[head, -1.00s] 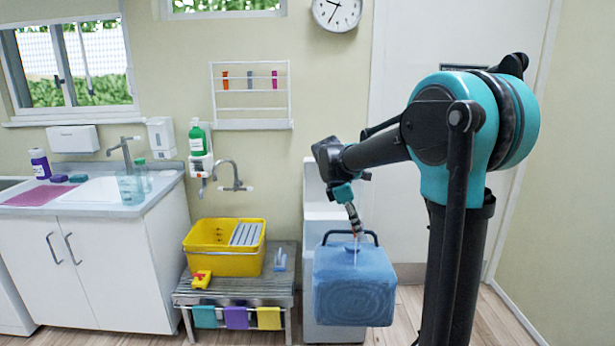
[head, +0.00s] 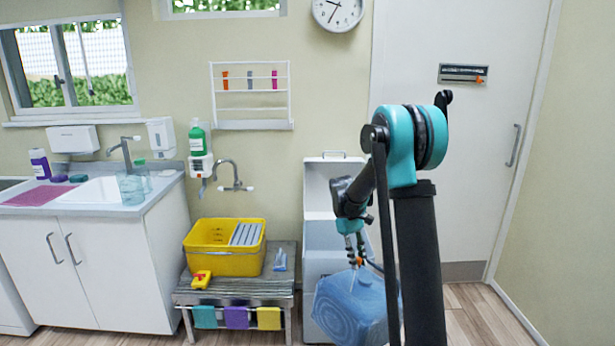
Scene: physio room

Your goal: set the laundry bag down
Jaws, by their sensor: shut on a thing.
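The laundry bag (head: 343,308) is a blue, boxy bag with a dark handle, low in the middle right of the head view. It looks tilted and turned. My gripper (head: 356,259) points down and is shut on the bag at its top, by the handle. My arm hides the bag's right side. The bag is in front of a white unit, and I cannot tell whether it touches the unit or the floor.
The white unit (head: 321,190) stands against the wall. A slatted bench (head: 235,291) to its left bears a yellow tub (head: 222,264) and a small yellow item (head: 201,279). A sink counter (head: 150,197) is further left. Bare floor (head: 475,315) shows at right, before the door (head: 505,160).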

